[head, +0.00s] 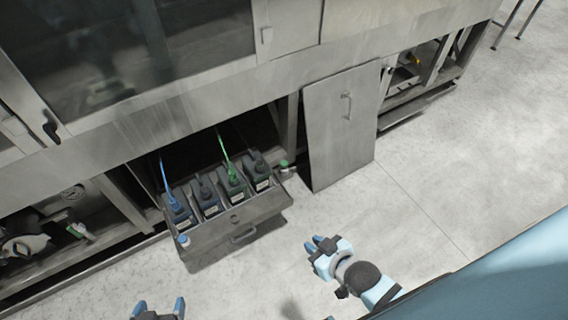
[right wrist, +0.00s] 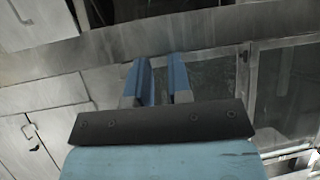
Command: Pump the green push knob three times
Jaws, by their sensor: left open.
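A pulled-out metal drawer (head: 207,237) holds several dark canisters in a row. One canister has a green cap (head: 234,178) with a green tube rising from it. A small green-topped piece (head: 284,164) sits by the drawer's right back corner. Another green part (head: 80,230) shows in the open bay at left. I cannot tell which green part is the push knob. My left gripper (head: 159,307) is open and empty at the bottom edge, below the drawer. My right gripper (head: 320,244) is open and empty, right of the drawer; its fingers also show in the right wrist view (right wrist: 164,84).
A metal door panel (head: 340,125) with a handle leans right of the drawer. A blue-capped canister (head: 178,208) stands at the drawer's left end, with a loose blue cap (head: 183,240) near it. The floor (head: 440,180) to the right is clear.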

